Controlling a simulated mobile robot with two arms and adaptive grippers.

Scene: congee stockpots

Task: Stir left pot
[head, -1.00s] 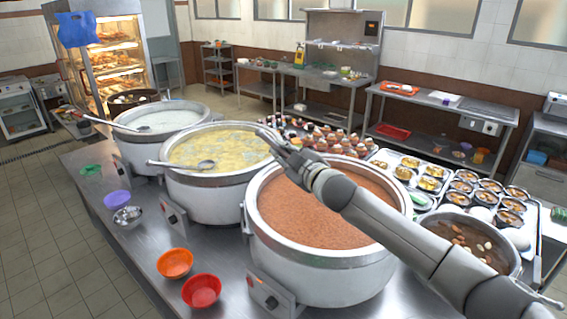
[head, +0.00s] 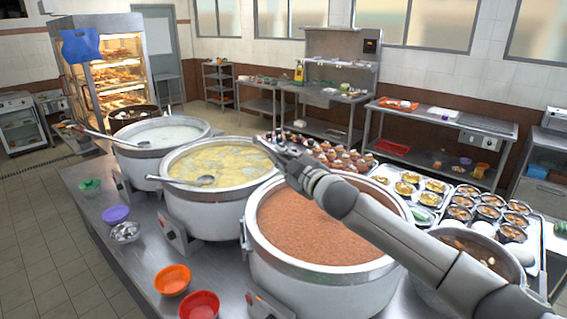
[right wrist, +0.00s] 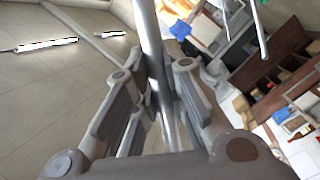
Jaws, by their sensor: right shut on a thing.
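The left pot (head: 118,152) is a steel stockpot of white congee at the back left. A ladle (head: 105,135) rests in it, its handle reaching left over the rim. The middle pot (head: 195,210) holds yellow congee and a second ladle (head: 180,181). The right pot (head: 325,287) holds reddish-brown congee. My right gripper (head: 268,147) is above the middle pot's right side, apart from both visible ladles in the picture. In the right wrist view its fingers (right wrist: 160,100) close around a metal rod (right wrist: 149,35); the rod's far end is hidden. My left gripper is out of view.
Orange (head: 172,280) and red (head: 199,305) bowls, with purple (head: 116,214) and steel (head: 125,232) ones, line the counter's left side. A smaller brown pot (head: 470,250) and food trays (head: 405,190) stand right. Floor (head: 45,235) is clear at left.

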